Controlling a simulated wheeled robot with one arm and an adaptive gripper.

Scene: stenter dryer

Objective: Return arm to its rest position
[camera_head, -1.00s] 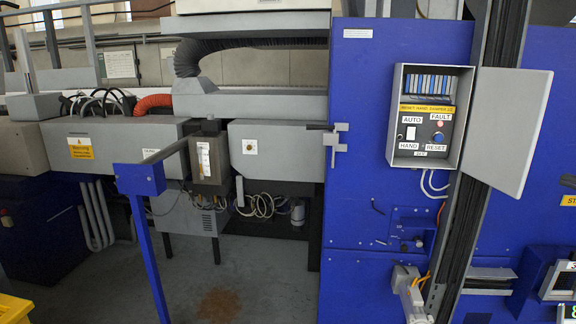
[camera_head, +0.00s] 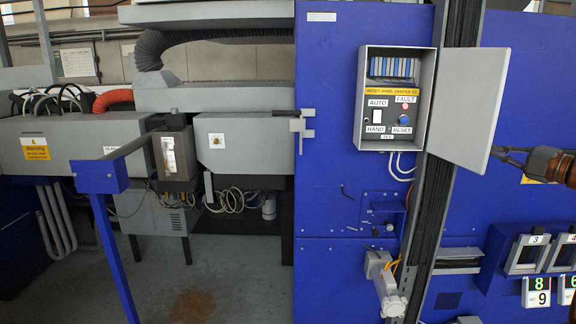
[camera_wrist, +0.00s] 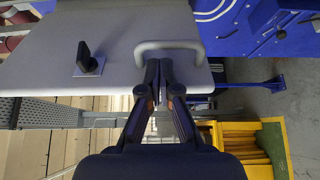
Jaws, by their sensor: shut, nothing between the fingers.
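My gripper (camera_head: 503,153) is at the right of the head view, beside the free edge of the open grey door (camera_head: 468,108) of the control box. Its dark fingers point left toward the door. In the wrist view my gripper (camera_wrist: 166,72) is shut and empty. Its fingertips overlap a pale bar handle (camera_wrist: 170,46) on a grey panel (camera_wrist: 115,35); whether they touch it cannot be told. A black knob (camera_wrist: 85,58) sits on the same panel. Part of my brown arm shows at the right edge of the head view.
The control box (camera_head: 395,98) has a white switch (camera_head: 377,117) and a blue button (camera_head: 404,120). A blue post with a rail (camera_head: 112,235) stands at left. A yellow frame (camera_wrist: 245,140) is at lower right in the wrist view. Grey floor (camera_head: 225,270) is open at lower centre.

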